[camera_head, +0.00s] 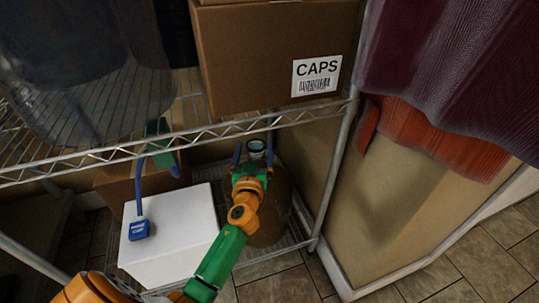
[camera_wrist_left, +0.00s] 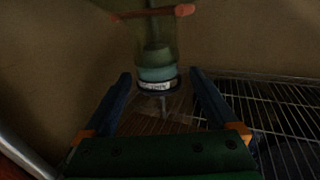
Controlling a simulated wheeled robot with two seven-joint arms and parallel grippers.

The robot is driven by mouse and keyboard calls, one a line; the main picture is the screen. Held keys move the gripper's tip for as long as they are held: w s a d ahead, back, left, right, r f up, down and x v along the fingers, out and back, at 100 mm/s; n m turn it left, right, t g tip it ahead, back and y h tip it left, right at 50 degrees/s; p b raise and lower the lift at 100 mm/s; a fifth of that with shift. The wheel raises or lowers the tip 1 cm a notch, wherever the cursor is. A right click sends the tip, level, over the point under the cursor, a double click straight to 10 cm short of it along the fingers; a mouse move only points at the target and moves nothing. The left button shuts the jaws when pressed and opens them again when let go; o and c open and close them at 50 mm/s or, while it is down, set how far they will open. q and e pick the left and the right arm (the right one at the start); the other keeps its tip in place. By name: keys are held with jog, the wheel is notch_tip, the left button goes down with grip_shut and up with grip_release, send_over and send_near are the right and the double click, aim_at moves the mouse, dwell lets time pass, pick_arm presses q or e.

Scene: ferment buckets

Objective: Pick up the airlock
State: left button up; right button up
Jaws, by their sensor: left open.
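The airlock (camera_head: 256,147) is a small clear teal cylinder at the back of the lower shelf, by a brownish container. In the left wrist view the airlock (camera_wrist_left: 157,75) is upright, with a pale lettered label, a dark lower rim and a thin stem below. My left gripper (camera_head: 253,155) is open, its blue fingers one on each side of the airlock in the head view. In the left wrist view the left gripper (camera_wrist_left: 161,75) has gaps between each finger and the airlock.
A white box (camera_head: 170,240) stands left of my arm, with a blue labelled item (camera_head: 139,230) over it. The upper wire shelf (camera_head: 100,157) carries a cardboard CAPS box (camera_head: 255,60) above my gripper. A shelf post (camera_head: 333,180) and beige panel (camera_head: 390,205) are close on the right.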

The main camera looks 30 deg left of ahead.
aim_at(257, 141)
pick_arm(q)
jog(key=x, duration=0.3)
jog(key=shift+w+r, duration=0.1)
jog(key=shift+w, duration=0.15)
jog(key=shift+w+a, duration=0.25)
jog(key=shift+w, duration=0.2)
jog(key=c, duration=1.4)
jog(key=shift+c, duration=0.2)
pick_arm(e)
jog(key=shift+w+r, duration=0.1)
jog(key=shift+r, duration=0.35)
pick_arm(q)
jog(key=shift+r, duration=0.15)
pick_arm(e)
jog(key=shift+r, duration=0.1)
